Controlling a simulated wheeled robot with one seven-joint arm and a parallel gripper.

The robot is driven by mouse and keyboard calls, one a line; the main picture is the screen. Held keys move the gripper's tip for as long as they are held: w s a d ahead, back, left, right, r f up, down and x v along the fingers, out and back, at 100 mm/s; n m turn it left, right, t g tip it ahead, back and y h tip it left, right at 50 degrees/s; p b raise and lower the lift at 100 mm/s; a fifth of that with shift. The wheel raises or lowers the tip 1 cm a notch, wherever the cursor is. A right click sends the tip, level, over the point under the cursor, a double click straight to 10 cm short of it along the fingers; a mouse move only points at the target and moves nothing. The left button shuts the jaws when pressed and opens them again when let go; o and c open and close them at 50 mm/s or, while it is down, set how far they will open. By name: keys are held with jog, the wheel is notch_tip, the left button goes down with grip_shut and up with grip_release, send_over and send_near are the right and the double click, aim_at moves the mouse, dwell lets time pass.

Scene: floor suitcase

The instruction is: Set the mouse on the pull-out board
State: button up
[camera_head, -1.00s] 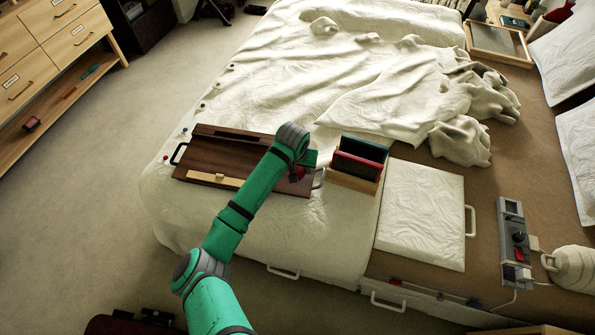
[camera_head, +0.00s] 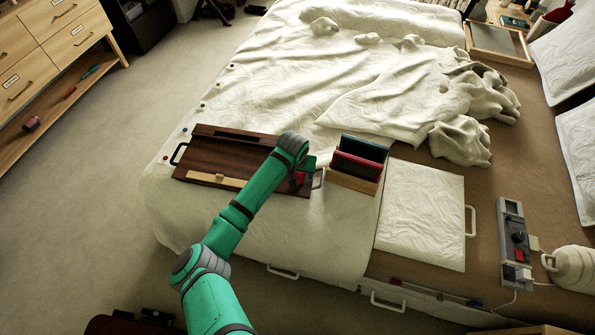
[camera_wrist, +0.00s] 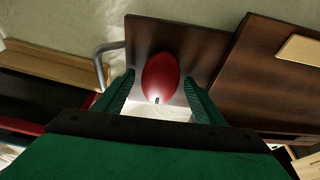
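The red oval mouse (camera_wrist: 161,72) is over the small dark brown pull-out board (camera_wrist: 205,45), near its edge in the wrist view. I cannot tell whether it touches the board. My gripper (camera_wrist: 159,79) is open, with one green finger on each side of the mouse and visible gaps between. In the head view my gripper (camera_head: 302,172) is at the right end of the brown lap desk (camera_head: 215,155), and my arm hides much of the pull-out board. Only a bit of red shows there.
A wooden holder (camera_head: 353,181) with dark green and red upright items stands close to the right of my gripper. A metal handle (camera_wrist: 101,62) is at the board's side. A tan pad (camera_head: 215,181) lies on the lap desk.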

jog(key=shift+r, duration=0.1)
jog(key=d+v, duration=0.1)
jog(key=v, duration=1)
jog(key=s+d+r+n+t+h, duration=0.1)
jog(key=s+d+n+t+h, duration=0.2)
jog(key=d, duration=0.8)
jog(key=s+d+r+t+h, duration=0.2)
jog(key=s+d+t+h, duration=0.15)
jog(key=d, duration=0.75)
jog(key=s+a+f+n+t+y, duration=0.25)
jog(key=s+a, duration=0.25)
jog(key=s, duration=0.5)
jog(key=s+a+f+n+t+y, duration=0.25)
jog(key=s+a, duration=0.35)
jog(key=s, duration=0.4)
jog(key=s+a+r+m+y, duration=0.1)
jog(key=s+a+r+m, duration=0.1)
jog(key=s+a, duration=0.4)
jog(key=s+a+r+m+y, duration=0.1)
jog(key=s+a+r+m, duration=0.2)
jog(key=s, duration=0.9)
jog(key=a+r, duration=0.1)
jog(key=a, duration=0.1)
jog(key=shift+a+r+m, duration=0.3)
jog(key=shift+a+r, duration=0.05)
